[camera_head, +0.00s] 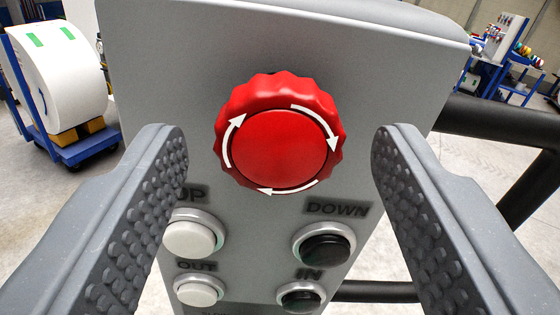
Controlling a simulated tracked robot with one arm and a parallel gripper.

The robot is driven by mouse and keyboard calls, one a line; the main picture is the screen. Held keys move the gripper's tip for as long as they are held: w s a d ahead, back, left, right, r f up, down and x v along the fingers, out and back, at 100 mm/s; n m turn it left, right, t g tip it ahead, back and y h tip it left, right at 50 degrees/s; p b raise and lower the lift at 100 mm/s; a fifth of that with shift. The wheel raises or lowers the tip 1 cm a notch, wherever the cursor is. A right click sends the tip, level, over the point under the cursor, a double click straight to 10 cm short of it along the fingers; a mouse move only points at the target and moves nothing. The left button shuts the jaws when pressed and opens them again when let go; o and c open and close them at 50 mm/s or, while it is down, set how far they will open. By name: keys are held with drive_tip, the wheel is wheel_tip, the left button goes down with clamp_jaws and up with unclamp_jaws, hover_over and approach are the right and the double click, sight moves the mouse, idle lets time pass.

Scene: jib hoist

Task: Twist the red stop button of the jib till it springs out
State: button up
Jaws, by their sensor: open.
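The red stop button (279,149) is a scalloped mushroom knob with white clockwise arrows. It sits on the upper part of the grey control box (190,50), near the middle of the view. My gripper (280,150) is open. One grey studded finger stands to the left of the button and one to the right, with clear gaps on both sides. Neither finger appears to touch the button. The button's face covers its stem, so I cannot tell how far it is pressed in.
Below the button are the white UP button (190,239), black DOWN button (325,249), white OUT button (197,292) and black IN button (300,297). A black rail (500,122) runs at the right. A blue cart (75,148) with a white roll (62,75) stands behind left.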

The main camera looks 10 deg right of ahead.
drive_tip(key=c, duration=1)
drive_tip(key=shift+d, duration=0.25)
drive_tip(key=shift+a, duration=0.2)
drive_tip(key=shift+m+b, duration=0.3)
drive_tip(key=shift+m, duration=0.3)
drive_tip(key=shift+r+m+b, duration=0.2)
drive_tip(key=shift+m+b, duration=0.55)
drive_tip(key=shift+m, duration=1.85)
